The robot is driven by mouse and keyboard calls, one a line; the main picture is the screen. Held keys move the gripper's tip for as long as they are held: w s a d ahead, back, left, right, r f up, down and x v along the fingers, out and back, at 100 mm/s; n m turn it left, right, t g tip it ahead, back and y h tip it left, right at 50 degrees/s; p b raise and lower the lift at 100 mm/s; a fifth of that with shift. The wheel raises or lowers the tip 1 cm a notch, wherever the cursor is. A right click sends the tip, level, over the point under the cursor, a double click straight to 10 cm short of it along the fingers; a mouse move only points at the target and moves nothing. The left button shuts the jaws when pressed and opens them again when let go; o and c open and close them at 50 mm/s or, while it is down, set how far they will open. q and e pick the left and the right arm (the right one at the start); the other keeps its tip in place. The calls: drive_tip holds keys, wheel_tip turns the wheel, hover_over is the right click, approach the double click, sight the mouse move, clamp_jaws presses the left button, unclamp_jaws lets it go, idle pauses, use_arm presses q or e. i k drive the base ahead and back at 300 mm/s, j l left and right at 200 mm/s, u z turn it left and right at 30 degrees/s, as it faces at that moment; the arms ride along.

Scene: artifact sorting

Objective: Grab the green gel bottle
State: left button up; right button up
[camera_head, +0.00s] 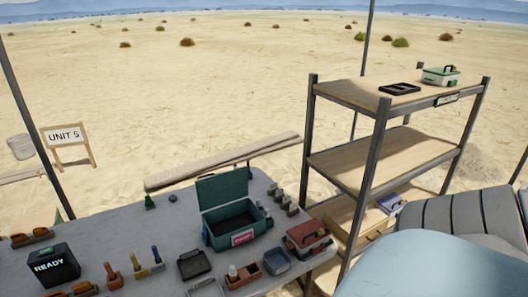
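A small green bottle (150,202) stands upright at the far edge of the grey table (115,215), left of the open green case (238,232). It looks like the green gel bottle, but it is too small to read a label. A low dark-green round item (172,198) sits just right of it. Neither of my grippers is in view, and nothing is seen touching the bottle.
A black READY box (53,265), brushes, trays and a red case (307,239) crowd the table's near side. A metal-framed shelf (368,148) stands to the right. The table around the green bottle is fairly clear.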

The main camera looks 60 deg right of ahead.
sight(266, 216)
drive_tip(key=k+l, duration=0.1)
drive_tip(key=l, duration=0.35)
drive_tip(key=k+l+u, duration=0.1)
drive_tip(key=l, duration=0.35)
drive_tip(key=k+l+u, duration=0.1)
drive_tip(key=l, duration=0.3)
drive_tip(key=k+l, duration=0.15)
drive_tip(key=l, duration=0.3)
drive_tip(key=k+l+u, duration=0.1)
drive_tip(key=l, duration=0.3)
